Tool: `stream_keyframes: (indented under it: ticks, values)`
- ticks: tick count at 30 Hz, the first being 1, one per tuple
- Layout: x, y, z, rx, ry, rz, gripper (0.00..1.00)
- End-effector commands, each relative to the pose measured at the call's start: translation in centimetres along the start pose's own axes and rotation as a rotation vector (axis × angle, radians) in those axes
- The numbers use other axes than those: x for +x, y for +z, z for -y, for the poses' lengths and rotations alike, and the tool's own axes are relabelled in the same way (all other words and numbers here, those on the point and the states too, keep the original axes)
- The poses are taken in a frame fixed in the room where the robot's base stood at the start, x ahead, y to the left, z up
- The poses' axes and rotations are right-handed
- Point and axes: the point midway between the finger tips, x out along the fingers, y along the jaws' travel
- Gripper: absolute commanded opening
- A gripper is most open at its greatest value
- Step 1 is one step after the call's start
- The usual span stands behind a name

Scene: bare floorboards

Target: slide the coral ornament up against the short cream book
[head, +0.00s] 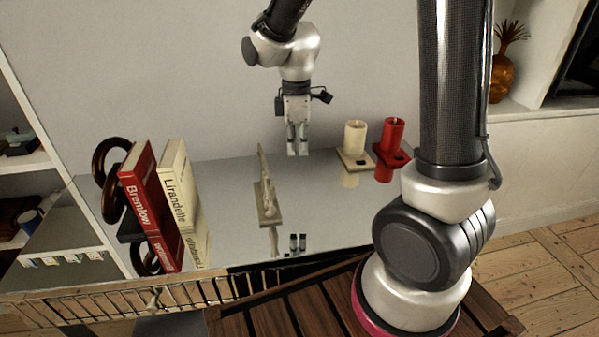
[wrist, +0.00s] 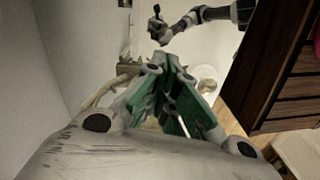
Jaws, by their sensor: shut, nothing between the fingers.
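The coral ornament (head: 267,190), a pale branching piece on a small base, stands upright near the middle of the glossy shelf top in the head view. The short cream book (head: 178,185), lettered "Lirandelle", stands to its left, with a clear gap between them. My gripper (head: 297,151) points down to the right of and behind the ornament, apart from it in the head view. In the wrist view my fingers (wrist: 175,72) are together with nothing between them. A pale branching piece, apparently the ornament (wrist: 103,92), shows left of them, partly hidden by my gripper.
A red book (head: 143,190) leans beside the cream one, against a dark ring-shaped bookend (head: 112,165). A cream candle (head: 355,138) and a red candle (head: 393,135) stand on holders at the right. The glossy top between ornament and cream book is clear.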

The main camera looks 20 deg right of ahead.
Motion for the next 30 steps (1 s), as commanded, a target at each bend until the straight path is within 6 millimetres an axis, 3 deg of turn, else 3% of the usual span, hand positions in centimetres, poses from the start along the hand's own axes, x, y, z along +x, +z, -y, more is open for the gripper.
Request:
stream_keyframes:
  ticks: [11, 17, 26, 30]
  values:
    - [0.5, -0.3, -0.4, -0.168, 0.017, -0.011, 0.00]
    - [3.6, -0.3, -0.4, -0.168, 0.013, -0.009, 0.00]
    - [10.0, -0.3, -0.5, -0.166, 0.013, -0.009, 0.00]
    - [10.0, -2.6, -0.2, -0.169, 0.019, -0.012, 0.00]
